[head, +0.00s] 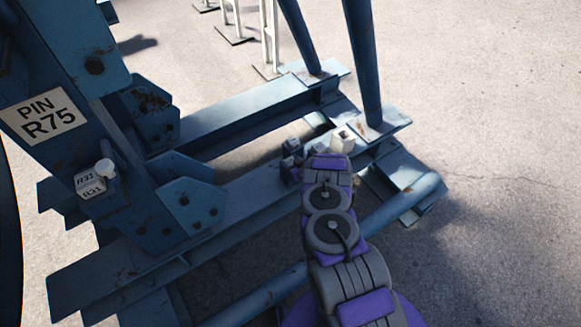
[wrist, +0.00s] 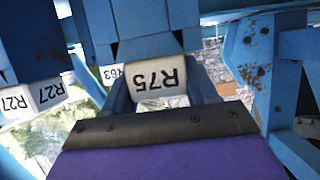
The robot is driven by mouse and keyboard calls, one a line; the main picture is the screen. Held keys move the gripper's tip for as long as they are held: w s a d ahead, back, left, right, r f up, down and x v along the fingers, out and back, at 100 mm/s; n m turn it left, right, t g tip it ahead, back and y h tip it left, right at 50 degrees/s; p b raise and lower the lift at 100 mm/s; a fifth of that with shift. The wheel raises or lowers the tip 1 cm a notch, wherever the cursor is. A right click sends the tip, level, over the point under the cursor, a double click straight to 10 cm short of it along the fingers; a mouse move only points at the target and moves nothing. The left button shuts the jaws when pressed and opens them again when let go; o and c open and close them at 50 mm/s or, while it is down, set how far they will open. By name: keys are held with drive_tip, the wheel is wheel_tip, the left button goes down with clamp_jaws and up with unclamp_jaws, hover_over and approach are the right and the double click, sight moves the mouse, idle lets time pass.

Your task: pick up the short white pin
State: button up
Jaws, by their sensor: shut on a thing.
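My gripper (wrist: 160,98) is shut on a white block-shaped pin marked R75 (wrist: 158,76), seen between its two fingers in the wrist view. The label reads upside down there. Blue metal stands right behind the pin, and I cannot tell whether the two touch. In the head view a white block (head: 342,140) shows just beyond the end of my arm, over the blue frame, and is likely the same pin. The fingers are hidden by my arm in that view.
A sign reading PIN R75 (head: 42,115) is on the blue upright at left. Below it is a white R31 block (head: 90,185) with a round white knob. White R27 (wrist: 45,93) and R63 (wrist: 111,73) labels sit left of the pin. Open pavement (head: 480,110) lies right.

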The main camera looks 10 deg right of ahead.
clamp_jaws()
drive_tip(key=shift+r, duration=0.15)
drive_tip(key=shift+r+p, duration=1.65)
drive_tip(key=shift+r, duration=3.3)
drive_tip(key=shift+r, duration=0.1)
drive_tip(key=shift+r+p, duration=0.55)
drive_tip(key=shift+r, duration=0.05)
